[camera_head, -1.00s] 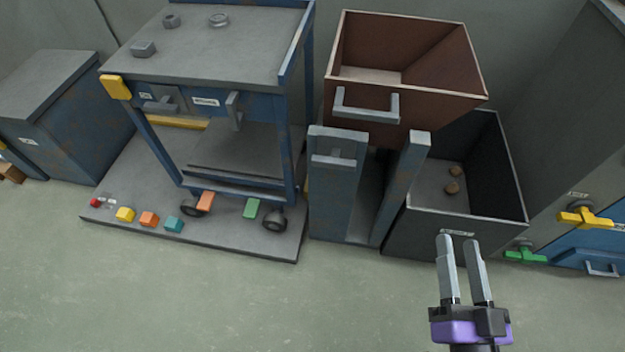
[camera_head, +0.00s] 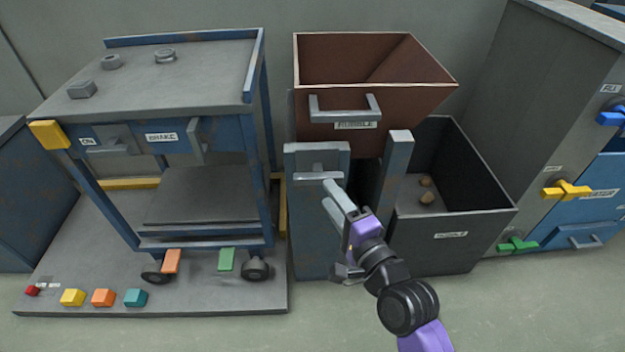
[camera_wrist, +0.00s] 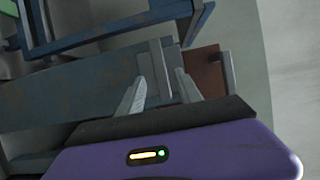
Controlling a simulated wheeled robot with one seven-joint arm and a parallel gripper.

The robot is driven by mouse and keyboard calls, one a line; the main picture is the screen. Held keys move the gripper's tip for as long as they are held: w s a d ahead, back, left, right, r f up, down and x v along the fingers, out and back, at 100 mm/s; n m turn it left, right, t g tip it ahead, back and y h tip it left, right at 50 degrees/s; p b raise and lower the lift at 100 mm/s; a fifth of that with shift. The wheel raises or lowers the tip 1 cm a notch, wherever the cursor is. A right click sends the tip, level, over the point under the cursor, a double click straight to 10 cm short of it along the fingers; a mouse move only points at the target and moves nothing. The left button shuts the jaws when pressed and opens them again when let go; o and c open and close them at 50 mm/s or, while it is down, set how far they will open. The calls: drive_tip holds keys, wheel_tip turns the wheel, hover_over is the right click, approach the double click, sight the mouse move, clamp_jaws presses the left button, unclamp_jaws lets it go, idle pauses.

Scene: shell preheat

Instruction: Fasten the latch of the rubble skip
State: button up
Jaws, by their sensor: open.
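The rubble skip (camera_head: 425,103) is a brown open-topped bin with a grey handle (camera_head: 345,108) and a label on its front. It sits upright on a blue-grey stand with two posts. A pale grey bar (camera_head: 318,176), which looks like the latch, lies across the upper front of the left post (camera_head: 312,240). My gripper (camera_head: 330,194) is open and empty in front of that post, just below the bar; contact cannot be told. In the wrist view my gripper (camera_wrist: 160,84) points at the blue-grey post, with part of the brown skip (camera_wrist: 206,72) beyond.
A dark open bin (camera_head: 450,257) holding small brown lumps stands right of the stand. A blue trolley (camera_head: 205,232) on a grey platform (camera_head: 200,301) is at the left. A cabinet (camera_head: 590,200) with yellow and green handles is at the right. The floor in front is clear.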

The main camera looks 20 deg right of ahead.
sight(319, 178)
drive_tip(key=w+b, duration=0.1)
drive_tip(key=w, duration=0.2)
drive_tip(key=w+b, duration=0.1)
drive_tip(key=w, duration=0.2)
drive_tip(key=shift+w+a, duration=0.2)
drive_tip(key=shift+w, duration=0.2)
clamp_jaws()
